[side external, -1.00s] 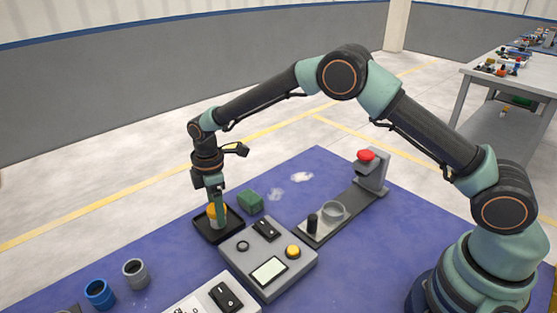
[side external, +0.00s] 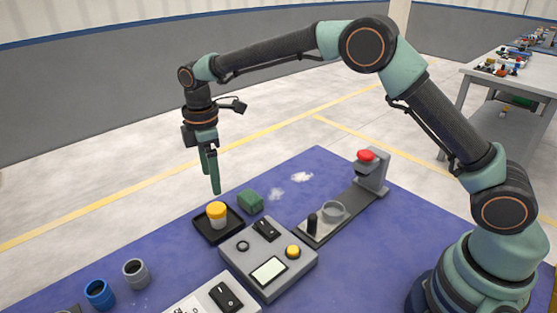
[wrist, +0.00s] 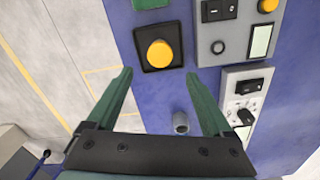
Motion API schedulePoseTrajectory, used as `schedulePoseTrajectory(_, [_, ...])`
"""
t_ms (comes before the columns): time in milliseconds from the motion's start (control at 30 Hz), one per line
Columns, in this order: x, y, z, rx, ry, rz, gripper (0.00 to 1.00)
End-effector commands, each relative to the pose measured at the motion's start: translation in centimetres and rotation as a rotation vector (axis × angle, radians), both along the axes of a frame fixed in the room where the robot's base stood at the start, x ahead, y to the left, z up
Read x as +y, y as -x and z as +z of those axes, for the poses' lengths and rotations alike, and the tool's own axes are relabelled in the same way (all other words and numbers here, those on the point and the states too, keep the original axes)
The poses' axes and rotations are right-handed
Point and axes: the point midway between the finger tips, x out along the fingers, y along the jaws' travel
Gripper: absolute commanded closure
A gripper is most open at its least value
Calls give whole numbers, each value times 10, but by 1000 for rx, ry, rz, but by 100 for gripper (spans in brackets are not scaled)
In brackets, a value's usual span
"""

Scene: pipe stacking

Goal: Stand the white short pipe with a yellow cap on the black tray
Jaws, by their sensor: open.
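The white short pipe (side external: 217,224) with its yellow cap (side external: 216,209) stands upright on the black tray (side external: 204,233). In the wrist view the yellow cap (wrist: 160,53) is seen from above, inside the square black tray (wrist: 145,66), and it hides the white pipe. My gripper (side external: 213,172) is above the tray, apart from the pipe, with nothing between its fingers. In the wrist view the two green fingers of my gripper (wrist: 159,72) are spread wide.
A green block (side external: 250,201) sits just behind the tray. A grey control box (side external: 268,258) with a yellow button stands close in front. A blue pipe (side external: 99,293) and a grey pipe (side external: 136,273) stand at the front left. A stand with a red knob (side external: 367,156) is at the right.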

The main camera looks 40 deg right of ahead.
Motion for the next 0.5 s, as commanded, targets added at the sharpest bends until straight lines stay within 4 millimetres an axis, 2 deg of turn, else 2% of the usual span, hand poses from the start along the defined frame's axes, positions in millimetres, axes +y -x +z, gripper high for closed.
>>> schedulePoseTrajectory(33, [0, -1, 7, -2, -1, 0, 15])
schedulePoseTrajectory(267, [-4, 1, 27, -10, -3, -22, 15])
schedulePoseTrajectory(367, [-15, 6, 44, -34, -13, -85, 15])
schedulePoseTrajectory(500, [-42, 23, 79, -89, -36, -240, 15])
